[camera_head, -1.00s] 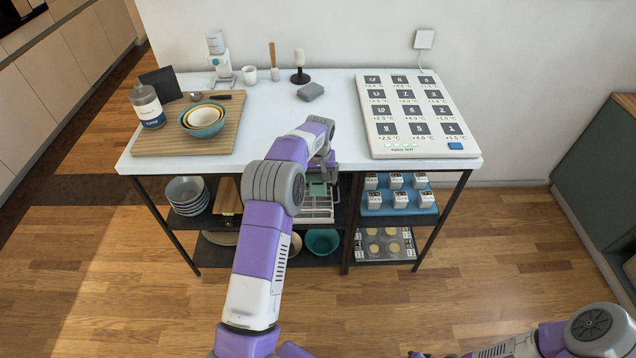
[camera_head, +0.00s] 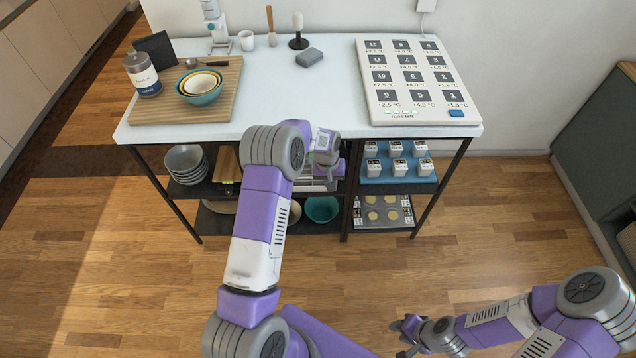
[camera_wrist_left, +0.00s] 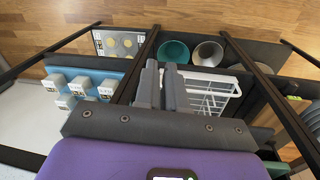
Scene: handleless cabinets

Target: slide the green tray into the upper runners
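My left gripper (camera_wrist_left: 162,82) points in at the shelf below the white tabletop. Green surfaces (camera_wrist_left: 276,167) show at that view's lower right, possibly part of the green tray. The tray's outline and the upper runners cannot be made out. My right gripper (camera_head: 404,337) is open and empty, low over the floor.
The shelf holds stacked bowls (camera_head: 187,164) at left and a blue tray (camera_head: 372,176) with several white jars at right. Below are a teal bowl (camera_head: 322,209) and a metal tray (camera_head: 361,224). The tabletop (camera_head: 280,95) is clear in the middle. Black posts frame the bays.

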